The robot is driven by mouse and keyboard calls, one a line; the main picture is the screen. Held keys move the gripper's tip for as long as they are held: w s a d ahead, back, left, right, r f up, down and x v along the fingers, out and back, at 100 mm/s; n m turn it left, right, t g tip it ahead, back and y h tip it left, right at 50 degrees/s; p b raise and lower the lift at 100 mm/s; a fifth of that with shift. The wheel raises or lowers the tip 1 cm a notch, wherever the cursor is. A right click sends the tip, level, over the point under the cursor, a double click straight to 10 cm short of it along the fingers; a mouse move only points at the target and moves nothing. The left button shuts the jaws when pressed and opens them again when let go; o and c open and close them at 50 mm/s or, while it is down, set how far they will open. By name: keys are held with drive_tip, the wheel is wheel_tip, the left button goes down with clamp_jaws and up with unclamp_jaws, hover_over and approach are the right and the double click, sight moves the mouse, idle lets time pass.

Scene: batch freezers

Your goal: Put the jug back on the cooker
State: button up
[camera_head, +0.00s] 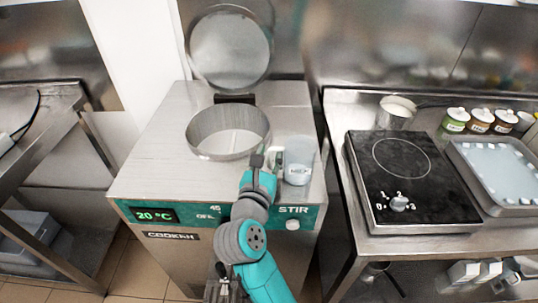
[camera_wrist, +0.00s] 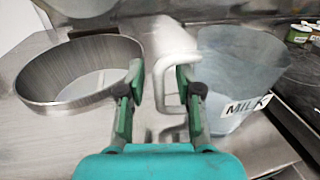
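The jug (camera_head: 299,163) is a translucent blue-grey vessel with a MILK label. It stands upright on the cooker top (camera_head: 158,160), right of the round open vat (camera_head: 210,136). In the wrist view the jug (camera_wrist: 238,75) is at the right, with its pale handle (camera_wrist: 158,82) facing left. My gripper (camera_head: 264,155) is at the handle; in the wrist view its fingertips (camera_wrist: 160,85) are spread apart. The handle's upright bar lies between them, and a gap shows beside the left finger. The jug's far side and contents are not clear.
The vat's round lid (camera_head: 231,50) is raised behind it. The cooker front shows a 20 °C display (camera_head: 155,215). To the right, a counter holds a black hotplate (camera_head: 405,185), a pot (camera_head: 396,113), several small jars (camera_head: 480,121) and a tray (camera_head: 495,165).

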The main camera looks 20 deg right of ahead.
drive_tip(key=v, duration=1.2)
drive_tip(key=shift+r, duration=0.15)
drive_tip(key=s+d+f+n+t+h, duration=0.1)
drive_tip(key=s+d+n+t, duration=0.5)
drive_tip(key=s+d+n, duration=0.75)
drive_tip(key=s+a+f+n+g+y, duration=0.1)
drive_tip(key=s+f+n+g+y, duration=0.2)
drive_tip(key=n, duration=1.1)
drive_tip(key=s+a+f+n+g+y, duration=0.2)
drive_tip(key=s+f+n+y, duration=0.5)
drive_tip(key=s+f+n, duration=0.6)
drive_tip(key=s+n+g, duration=0.1)
drive_tip(key=s, duration=0.3)
drive_tip(key=shift+s+a+g, duration=0.15)
drive_tip(key=shift+s+g, duration=0.2)
drive_tip(key=shift+g, duration=0.05)
